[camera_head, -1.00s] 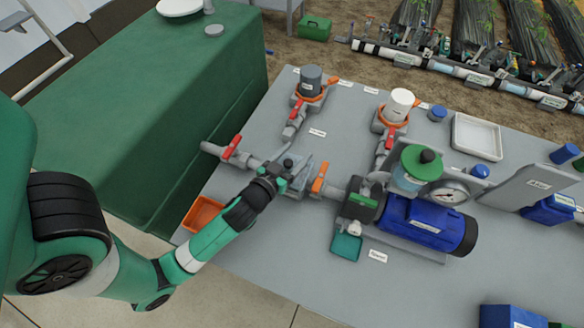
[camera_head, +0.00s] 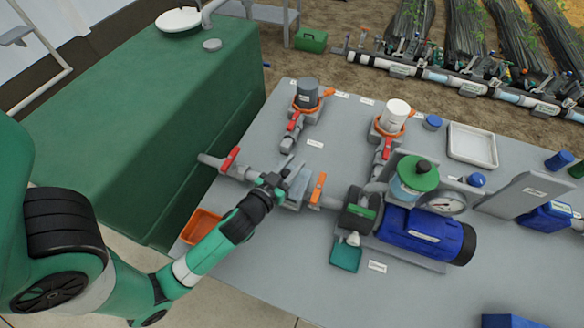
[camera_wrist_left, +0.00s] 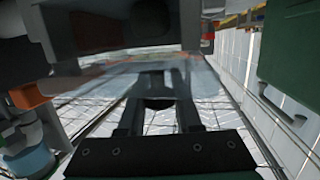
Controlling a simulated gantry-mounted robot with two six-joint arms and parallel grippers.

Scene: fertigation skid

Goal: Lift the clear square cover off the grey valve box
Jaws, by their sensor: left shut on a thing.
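The grey valve box (camera_head: 294,199) sits in the pipe line on the bench, between a red-handled valve on its left and an orange-handled valve on its right. My left gripper (camera_head: 280,184) is over the box and hides much of its top. In the left wrist view my left gripper (camera_wrist_left: 156,88) is shut on the clear square cover (camera_wrist_left: 208,88), which shows as a see-through sheet around the fingertips. I cannot tell whether the cover still touches the box. My right gripper is in neither view.
The red valve handle (camera_head: 230,159) and orange valve handle (camera_head: 318,189) stand close beside my gripper. A blue pump (camera_head: 420,235), a teal tray (camera_head: 345,257) and an orange bin (camera_head: 201,226) are nearby. Bare bench lies in front of the box.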

